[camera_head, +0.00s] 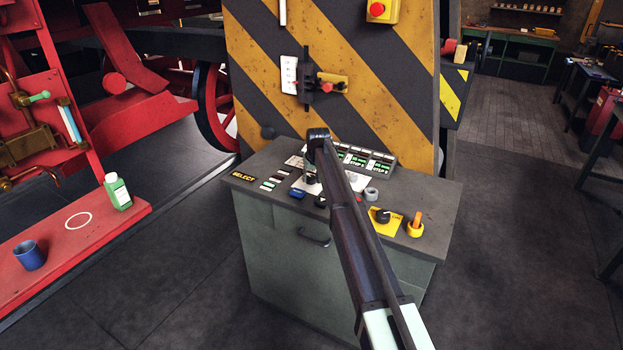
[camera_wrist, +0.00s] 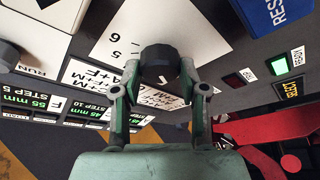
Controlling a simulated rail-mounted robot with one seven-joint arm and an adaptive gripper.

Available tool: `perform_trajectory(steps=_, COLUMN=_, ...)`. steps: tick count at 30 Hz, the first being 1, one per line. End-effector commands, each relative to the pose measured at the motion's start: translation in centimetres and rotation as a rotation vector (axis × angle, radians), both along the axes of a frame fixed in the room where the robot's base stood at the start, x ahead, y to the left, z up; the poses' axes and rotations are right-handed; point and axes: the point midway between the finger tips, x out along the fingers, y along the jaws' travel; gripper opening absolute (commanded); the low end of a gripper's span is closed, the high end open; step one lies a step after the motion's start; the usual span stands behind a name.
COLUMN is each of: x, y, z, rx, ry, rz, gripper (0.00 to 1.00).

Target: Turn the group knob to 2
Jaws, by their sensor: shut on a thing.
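The group knob (camera_wrist: 160,60) is a black knob in the middle of the wrist view. It sits on a white dial plate (camera_wrist: 190,22) with the printed numbers 5 and 6 readable, and a 1 close to the knob. Where the knob points I cannot tell. My gripper (camera_wrist: 158,72) has one finger on each side of the knob and is shut on it. In the head view my gripper (camera_head: 312,172) reaches down onto the panel of the grey console (camera_head: 280,245) and hides most of the knob; the white plate partly shows there. The 2 mark is not readable.
Lit displays (camera_wrist: 85,110) with step labels line the panel beside the dial. A blue reset button (camera_wrist: 265,15) and a green ready light (camera_wrist: 278,66) are near. In the head view, a yellow-plated switch (camera_head: 384,216) and an orange-tipped lever (camera_head: 416,223) stand right of my arm.

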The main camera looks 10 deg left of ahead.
Motion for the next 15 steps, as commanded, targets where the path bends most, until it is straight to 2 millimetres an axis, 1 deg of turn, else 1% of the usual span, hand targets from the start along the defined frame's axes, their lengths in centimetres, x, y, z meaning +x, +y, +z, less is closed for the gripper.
perform_trajectory(steps=9, x=-0.02, y=0.16, z=-0.21, rx=0.000, ry=0.000, rz=-0.207, gripper=0.08)
perform_trajectory(steps=15, x=-0.02, y=0.15, z=-0.17, rx=0.000, ry=0.001, rz=-0.287, gripper=0.08)
